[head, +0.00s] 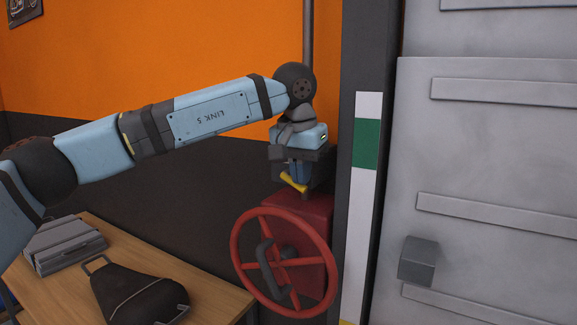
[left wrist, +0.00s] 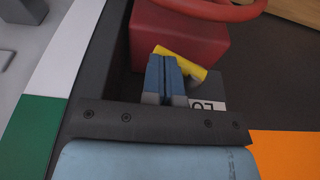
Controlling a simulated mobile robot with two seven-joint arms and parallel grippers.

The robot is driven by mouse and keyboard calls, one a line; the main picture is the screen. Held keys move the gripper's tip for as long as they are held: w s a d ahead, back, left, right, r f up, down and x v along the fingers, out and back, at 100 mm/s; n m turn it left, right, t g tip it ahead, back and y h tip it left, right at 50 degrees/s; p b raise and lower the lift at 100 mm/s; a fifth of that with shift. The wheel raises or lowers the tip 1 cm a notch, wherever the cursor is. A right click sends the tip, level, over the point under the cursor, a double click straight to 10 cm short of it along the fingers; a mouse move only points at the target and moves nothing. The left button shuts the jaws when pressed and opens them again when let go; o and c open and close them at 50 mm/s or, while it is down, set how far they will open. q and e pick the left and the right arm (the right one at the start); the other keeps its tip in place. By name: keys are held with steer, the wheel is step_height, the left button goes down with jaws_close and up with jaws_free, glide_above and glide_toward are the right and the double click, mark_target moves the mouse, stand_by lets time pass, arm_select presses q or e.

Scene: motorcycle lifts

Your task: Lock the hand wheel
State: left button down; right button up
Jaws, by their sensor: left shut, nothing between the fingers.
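The red hand wheel (head: 302,262) stands upright, angled, in front of a red box (head: 312,212) low in the head view; a dark grey grip shows at its middle. Its rim also shows at the top of the left wrist view (left wrist: 210,8). A yellow lever (head: 292,182) sits just above the red box; it also shows in the left wrist view (left wrist: 188,64). My left gripper (head: 302,172) points down, shut and empty, right by the lever. In the left wrist view its blue fingertips (left wrist: 165,62) overlap the lever; I cannot tell whether they touch. My right gripper is out of view.
A dark post with a white and green strip (head: 367,145) stands right of the wheel, beside grey panels (head: 490,160). A wooden table (head: 215,290) at lower left holds a dark bag-like object (head: 135,295) and a grey case (head: 65,245). A partly hidden label (left wrist: 203,106) is near my fingers.

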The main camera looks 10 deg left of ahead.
arm_select(q)
steer(key=shift+d+f, duration=0.15)
steer(key=shift+f, duration=0.15)
steer(key=shift+d+f, duration=0.2)
steer(key=shift+f, duration=0.5)
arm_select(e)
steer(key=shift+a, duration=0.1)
arm_select(q)
steer(key=shift+a+f, duration=0.1)
steer(key=shift+f, duration=0.1)
steer(key=shift+s, duration=0.1)
steer(key=shift+s+d+r, duration=0.2)
steer(key=shift+d+r, duration=0.05)
steer(key=shift+d, duration=0.05)
steer(key=s+d+r, duration=0.3)
steer(key=d+r, duration=0.2)
steer(key=s+d+r, duration=0.2)
steer(key=d+r, duration=0.1)
steer(key=shift+s+d+b, duration=0.2)
steer(key=shift+s+b, duration=0.1)
steer(key=shift+b, duration=0.1)
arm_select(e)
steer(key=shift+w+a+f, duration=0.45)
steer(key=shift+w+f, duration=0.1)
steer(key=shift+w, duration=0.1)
